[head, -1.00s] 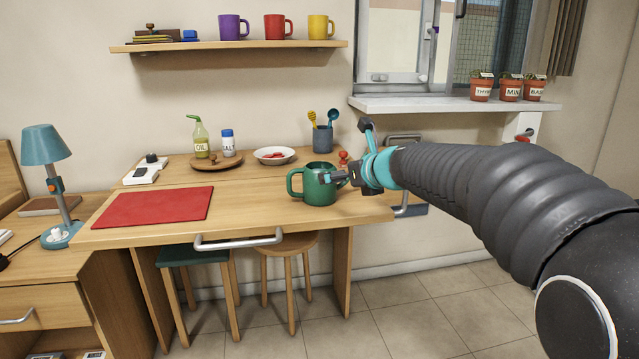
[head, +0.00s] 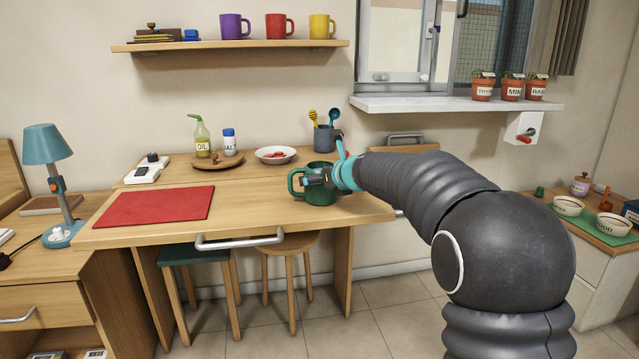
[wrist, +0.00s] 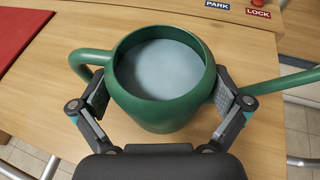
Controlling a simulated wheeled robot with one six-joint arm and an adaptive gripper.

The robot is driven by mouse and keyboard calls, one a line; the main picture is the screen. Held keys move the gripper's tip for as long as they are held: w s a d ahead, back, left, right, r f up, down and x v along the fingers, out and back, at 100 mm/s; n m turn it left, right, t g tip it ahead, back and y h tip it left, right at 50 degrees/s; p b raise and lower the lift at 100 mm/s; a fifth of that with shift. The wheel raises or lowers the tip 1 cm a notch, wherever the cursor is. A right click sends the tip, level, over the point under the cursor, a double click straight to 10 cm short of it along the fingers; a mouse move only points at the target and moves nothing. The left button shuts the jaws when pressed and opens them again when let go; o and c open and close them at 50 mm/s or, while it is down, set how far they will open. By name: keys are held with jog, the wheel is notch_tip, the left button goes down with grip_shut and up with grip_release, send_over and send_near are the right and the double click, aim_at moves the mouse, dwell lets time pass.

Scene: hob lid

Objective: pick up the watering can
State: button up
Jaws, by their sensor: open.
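The green watering can (head: 322,197) stands upright on the wooden table, near its right end. In the wrist view the can (wrist: 160,118) shows from above, filled with something pale blue-grey. Its loop handle points left and its thin spout runs off to the right. My gripper (wrist: 162,98) is open, with one finger on each side of the can's body. The right finger is very close to the wall by the spout's root; I cannot tell if either pad touches. In the head view my gripper (head: 314,178) covers part of the can.
A red mat (head: 153,207) lies on the left of the table (head: 250,205). Behind are a white bowl (head: 275,154), an oil bottle (head: 202,138) and a utensil cup (head: 324,139). PARK (wrist: 217,5) and LOCK (wrist: 258,13) labels lie beyond the can.

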jog(key=shift+w+a+f, duration=0.1)
jog(key=shift+w, duration=0.1)
jog(key=c, duration=1.3)
jog(key=shift+r+p, duration=0.75)
jog(key=shift+r, duration=4.35)
